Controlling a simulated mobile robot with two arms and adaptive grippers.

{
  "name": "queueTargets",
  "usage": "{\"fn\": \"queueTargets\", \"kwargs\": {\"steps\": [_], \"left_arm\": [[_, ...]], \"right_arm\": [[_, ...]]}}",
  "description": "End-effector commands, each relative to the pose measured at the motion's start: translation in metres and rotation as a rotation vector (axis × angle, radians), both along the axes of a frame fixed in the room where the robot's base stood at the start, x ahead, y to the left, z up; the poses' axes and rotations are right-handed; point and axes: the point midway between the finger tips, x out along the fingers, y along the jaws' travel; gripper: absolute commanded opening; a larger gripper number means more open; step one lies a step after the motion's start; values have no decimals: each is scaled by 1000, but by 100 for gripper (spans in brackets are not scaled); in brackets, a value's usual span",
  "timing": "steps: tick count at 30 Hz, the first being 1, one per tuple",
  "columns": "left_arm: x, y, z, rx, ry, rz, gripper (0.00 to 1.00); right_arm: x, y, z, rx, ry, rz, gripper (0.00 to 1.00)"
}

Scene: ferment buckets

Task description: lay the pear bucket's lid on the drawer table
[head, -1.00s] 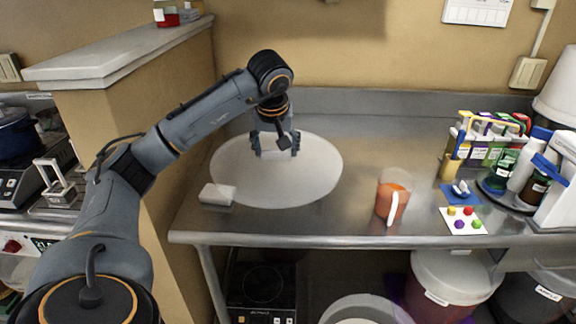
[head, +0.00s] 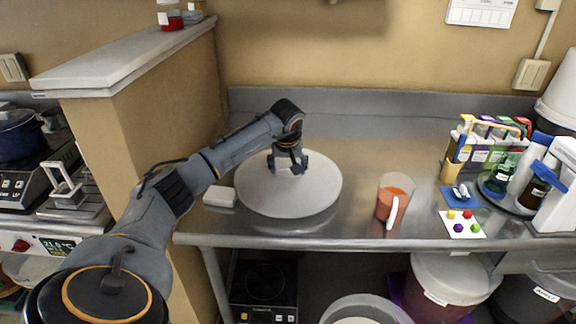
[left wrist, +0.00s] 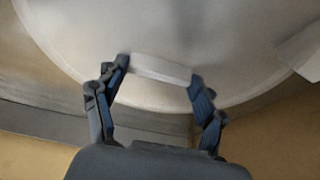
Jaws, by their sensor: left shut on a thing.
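The pear bucket's lid (head: 310,200) is a large round white disc with a raised bar handle, above the left part of the steel drawer table (head: 340,145). My left gripper (head: 288,168) is shut on the lid's handle, which shows as a pale bar between the fingers in the left wrist view (left wrist: 160,68). The lid looks level and very low; a dark band shows under its front edge, and I cannot tell whether it touches the table. An open bucket (head: 365,303) stands below the table front. My right gripper is not in view.
A white block (head: 220,196) lies close to the lid's left edge. A jug of orange liquid (head: 393,200) stands to its right. A card with coloured pieces (head: 462,224) and a bottle tray (head: 512,195) are farther right. A wall ledge (head: 125,62) borders the left.

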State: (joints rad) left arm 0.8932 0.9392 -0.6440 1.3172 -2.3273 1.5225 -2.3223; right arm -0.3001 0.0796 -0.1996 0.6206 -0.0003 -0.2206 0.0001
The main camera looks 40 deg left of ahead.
Motion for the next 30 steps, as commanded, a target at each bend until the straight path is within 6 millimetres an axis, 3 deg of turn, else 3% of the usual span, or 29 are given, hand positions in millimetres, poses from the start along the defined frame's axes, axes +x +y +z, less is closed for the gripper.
{"fn": "queueTargets", "kwargs": {"steps": [15,16,19,30], "left_arm": [[0,0,-9,0,-2,1,27],[0,0,-10,0,-2,1,74],[0,0,-9,-1,-1,1,93],[0,0,-8,-1,-2,0,93]], "right_arm": [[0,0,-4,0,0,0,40],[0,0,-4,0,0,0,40],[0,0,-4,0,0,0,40],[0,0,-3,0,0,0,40]]}}
